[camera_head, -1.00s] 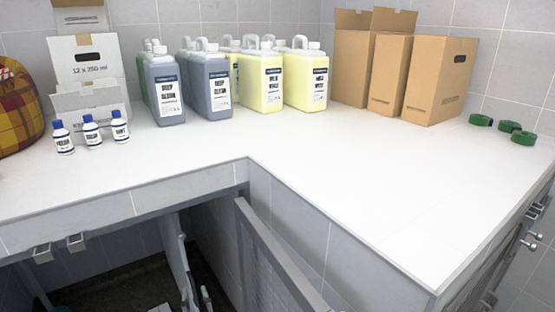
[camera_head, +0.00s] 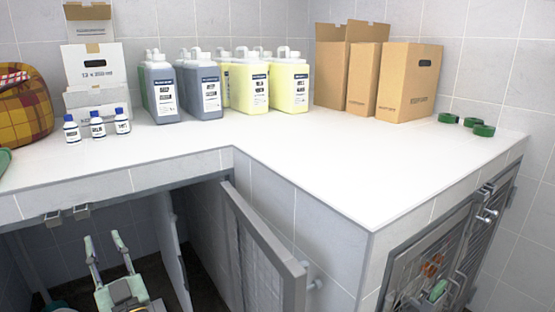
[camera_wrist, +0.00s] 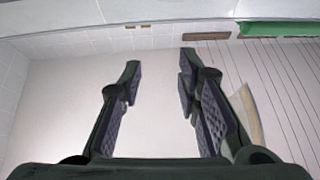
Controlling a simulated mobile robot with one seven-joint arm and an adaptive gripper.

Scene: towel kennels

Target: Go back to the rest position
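My gripper (camera_head: 104,246) shows at the lower left of the head view, in front of the open space under the counter, with its fingers pointing up in the picture. The two fingers stand apart with nothing between them. In the wrist view my gripper (camera_wrist: 158,75) is also open and empty, facing a pale, plain surface.
The white counter (camera_head: 330,170) bears small bottles (camera_head: 97,126), jugs (camera_head: 248,85), cardboard boxes (camera_head: 408,85) and green rolls (camera_head: 484,130). Below it, a cabinet door (camera_head: 262,245) stands open to the right of my gripper. A plaid bag (camera_head: 22,110) sits at left.

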